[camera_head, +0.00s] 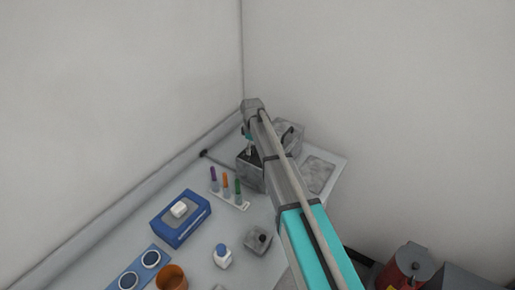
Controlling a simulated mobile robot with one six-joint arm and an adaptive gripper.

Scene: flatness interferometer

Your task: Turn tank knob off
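A red tank (402,274) stands at the lower right, apart from the bench top, with a small black knob (415,267) on its top. It is partly cut off by the lower picture edge. Whether the knob is on or off cannot be told. My arm reaches from the lower right up over the bench. My gripper (249,149) points down at the arm's far end, close to a grey box-shaped device (249,175), far from the red tank. The gripper is small and partly hidden by my arm; its finger opening is unclear.
The bench (285,222) carries a rack of coloured tubes (232,200), a blue tissue box (168,226), a white bottle (222,260), a small grey block with a black knob (257,241), an orange-brown cup (172,278) and a blue holder (145,264). Walls close the back.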

